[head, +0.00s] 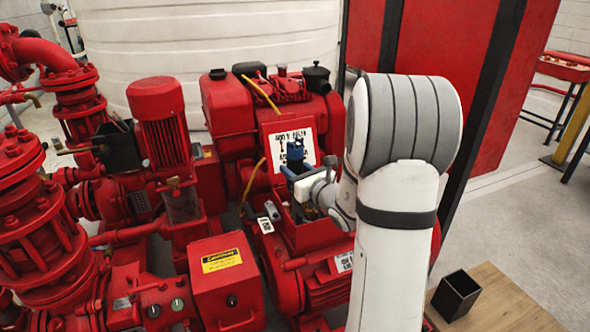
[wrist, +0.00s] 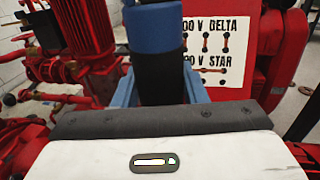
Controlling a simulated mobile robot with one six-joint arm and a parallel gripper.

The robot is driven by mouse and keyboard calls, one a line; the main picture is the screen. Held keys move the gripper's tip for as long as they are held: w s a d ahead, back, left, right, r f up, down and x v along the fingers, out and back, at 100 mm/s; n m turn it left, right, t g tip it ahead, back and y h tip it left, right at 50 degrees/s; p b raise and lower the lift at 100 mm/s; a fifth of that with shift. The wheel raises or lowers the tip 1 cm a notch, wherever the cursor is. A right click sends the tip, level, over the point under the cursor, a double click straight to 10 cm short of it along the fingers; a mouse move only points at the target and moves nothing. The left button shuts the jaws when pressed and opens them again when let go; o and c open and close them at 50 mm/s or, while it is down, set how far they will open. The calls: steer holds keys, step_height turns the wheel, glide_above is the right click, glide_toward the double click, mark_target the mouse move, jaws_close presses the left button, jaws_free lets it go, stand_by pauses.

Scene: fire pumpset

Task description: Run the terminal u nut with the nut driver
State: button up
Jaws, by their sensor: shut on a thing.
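My gripper (head: 297,172) is shut on the nut driver (head: 294,150), a tool with a blue part and a dark grip. It stands about upright over an open red terminal box (head: 308,236) on the motor. In the wrist view the nut driver (wrist: 160,72) stands between my blue fingers (wrist: 158,98), and its upper end is cut off by the frame. The driver's lower tip is hidden by my gripper in both views. The terminal u nut does not show clearly in either view, so I cannot tell whether the driver touches it.
A wiring plate reading DELTA and STAR (wrist: 215,45) stands behind the driver. A red control box with a yellow caution label (head: 222,260) is to the left. Red pumps and pipes crowd the left side. A black cup (head: 456,295) stands on a wooden table (head: 505,305) at right.

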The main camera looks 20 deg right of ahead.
mark_target(300, 155)
steer(key=shift+f+b, duration=0.35)
steer(key=shift+f, duration=0.05)
steer(key=shift+f+b, duration=0.2)
steer(key=shift+b, duration=0.55)
stand_by(1.8)
steer(key=shift+r, duration=0.1)
steer(key=shift+r+p, duration=2.1)
steer(key=shift+r, duration=0.9)
steer(key=shift+d, duration=0.1)
